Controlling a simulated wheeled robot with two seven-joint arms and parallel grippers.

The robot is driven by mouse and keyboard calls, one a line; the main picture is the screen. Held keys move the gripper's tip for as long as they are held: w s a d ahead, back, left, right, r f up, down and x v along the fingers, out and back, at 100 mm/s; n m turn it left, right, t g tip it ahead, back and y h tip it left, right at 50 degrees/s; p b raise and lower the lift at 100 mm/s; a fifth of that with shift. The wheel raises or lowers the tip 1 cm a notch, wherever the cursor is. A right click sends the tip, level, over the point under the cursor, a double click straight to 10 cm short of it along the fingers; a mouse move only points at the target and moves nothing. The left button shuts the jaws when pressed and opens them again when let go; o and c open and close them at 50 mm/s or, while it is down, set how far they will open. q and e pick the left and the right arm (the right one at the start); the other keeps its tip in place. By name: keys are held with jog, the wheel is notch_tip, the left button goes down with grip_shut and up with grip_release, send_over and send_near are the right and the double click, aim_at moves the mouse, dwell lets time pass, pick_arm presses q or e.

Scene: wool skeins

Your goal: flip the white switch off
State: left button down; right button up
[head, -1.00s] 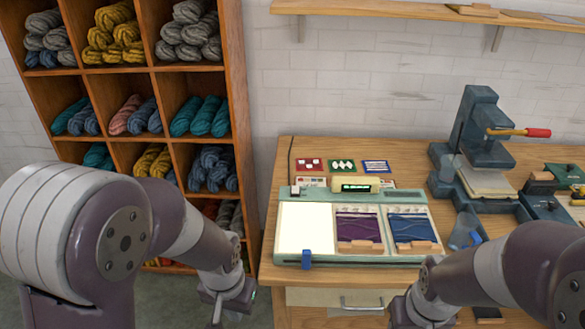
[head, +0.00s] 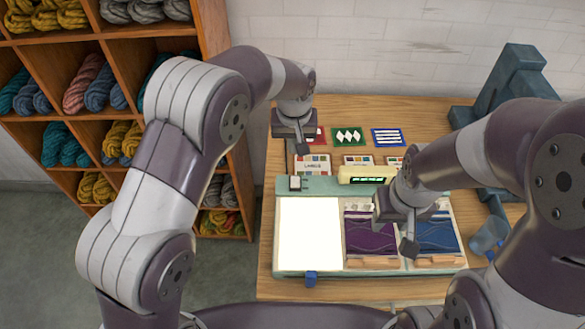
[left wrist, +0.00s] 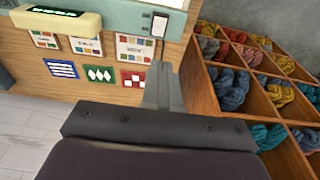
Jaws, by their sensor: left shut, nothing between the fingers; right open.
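The white switch (head: 295,183) is a small rocker in a dark frame at the back left corner of the pale teal board (head: 281,225). It also shows in the left wrist view (left wrist: 159,26), just beyond the fingertips. Which way it is tipped is too small to tell. The board's white panel (head: 310,232) is bright. My left gripper (head: 303,149) is shut and empty, pointing down behind the switch and apart from it in the head view. Its closed fingers show in the left wrist view (left wrist: 160,72). My right gripper (head: 408,247) is open above the purple and blue panels.
A small green-lit display (head: 367,175) stands at the board's back edge. Pattern cards (head: 348,143) lie behind it. A blue tab (head: 311,279) is at the front edge. A teal press (head: 520,80) stands at the back right; wool shelves (head: 75,100) are at the left.

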pick_arm(q)
jog(key=p, duration=0.3)
send_over(294, 183)
jog(key=f, duration=1)
jog(key=shift+w+f, duration=0.35)
jog(key=shift+w, duration=0.05)
jog(key=f, duration=0.1)
jog(key=s+f+p, duration=0.1)
jog(key=f, duration=0.1)
jog(key=shift+a, duration=0.1)
jog(key=shift+s+f, duration=0.2)
pick_arm(e)
jog(key=r, duration=0.2)
jog(key=w+r, duration=0.1)
jog(key=shift+r, duration=0.35)
pick_arm(q)
jog(key=shift+w+f, duration=0.1)
pick_arm(e)
jog(key=shift+f, duration=0.1)
